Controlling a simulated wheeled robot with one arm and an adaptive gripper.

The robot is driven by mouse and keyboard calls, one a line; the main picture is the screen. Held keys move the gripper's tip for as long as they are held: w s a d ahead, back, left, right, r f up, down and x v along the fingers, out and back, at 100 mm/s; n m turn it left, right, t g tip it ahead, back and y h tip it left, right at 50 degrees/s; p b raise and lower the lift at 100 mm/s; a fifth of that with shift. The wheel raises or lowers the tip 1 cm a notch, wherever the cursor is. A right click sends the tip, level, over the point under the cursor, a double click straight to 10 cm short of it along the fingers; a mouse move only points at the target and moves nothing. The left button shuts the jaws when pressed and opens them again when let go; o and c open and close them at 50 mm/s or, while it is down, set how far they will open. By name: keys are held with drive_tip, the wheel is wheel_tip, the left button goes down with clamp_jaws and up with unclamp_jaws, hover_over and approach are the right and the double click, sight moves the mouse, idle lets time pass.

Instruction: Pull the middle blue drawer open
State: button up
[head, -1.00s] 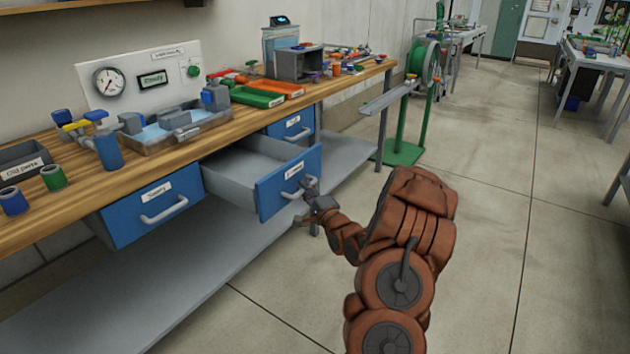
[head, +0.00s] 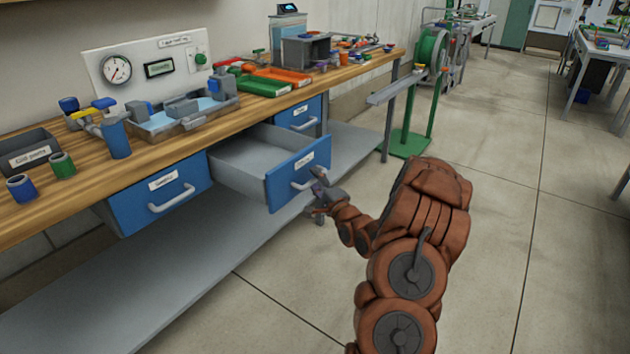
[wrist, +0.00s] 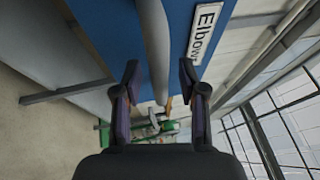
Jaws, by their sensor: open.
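The middle blue drawer (head: 298,172) stands pulled out from under the workbench, its grey, empty-looking inside showing. Its pale bar handle (head: 302,184) is on the front face. In the wrist view the drawer front (wrist: 110,30) fills the upper part, with a label reading "Elbow" (wrist: 207,32). The grey handle (wrist: 155,45) runs between the two fingers in the picture. My gripper (head: 320,194) is open and just in front of the handle, apparently a little apart from it; the wrist view (wrist: 158,75) does not settle the depth. Nothing is held.
Closed blue drawers flank it, one on the left (head: 160,195) and one on the right (head: 300,113). The wooden benchtop (head: 200,150) above carries bins, trays and fittings. A grey lower shelf (head: 190,270) lies below.

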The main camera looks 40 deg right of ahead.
drive_tip(key=shift+s, duration=0.1)
drive_tip(key=s+a+f, duration=0.1)
drive_tip(key=s+f, duration=0.1)
drive_tip(key=s, duration=0.9)
drive_tip(key=shift+s, duration=0.25)
drive_tip(key=shift+a+f, duration=0.1)
idle(0.4)
drive_tip(key=w+a+f+n+g, duration=0.2)
drive_tip(key=a+f+n+g, duration=0.3)
drive_tip(key=a+n+g, duration=0.4)
drive_tip(key=s+a+r+n+g+y, duration=0.1)
drive_tip(key=s+a+r+n+g, duration=0.25)
drive_tip(key=s+a, duration=0.6)
drive_tip(key=s+a+r+n+g, duration=0.35)
drive_tip(key=s+a+g, duration=0.2)
drive_tip(key=s, duration=0.65)
drive_tip(key=s+a+r+n+g+y, duration=0.1)
drive_tip(key=s+a+r+n+g, duration=0.25)
drive_tip(key=s+a, duration=0.6)
drive_tip(key=s+d+r+p, duration=0.1)
drive_tip(key=s+r+p, duration=0.2)
drive_tip(key=r+p, duration=1.8)
drive_tip(key=shift+s+r, duration=0.2)
drive_tip(key=shift+r, duration=0.65)
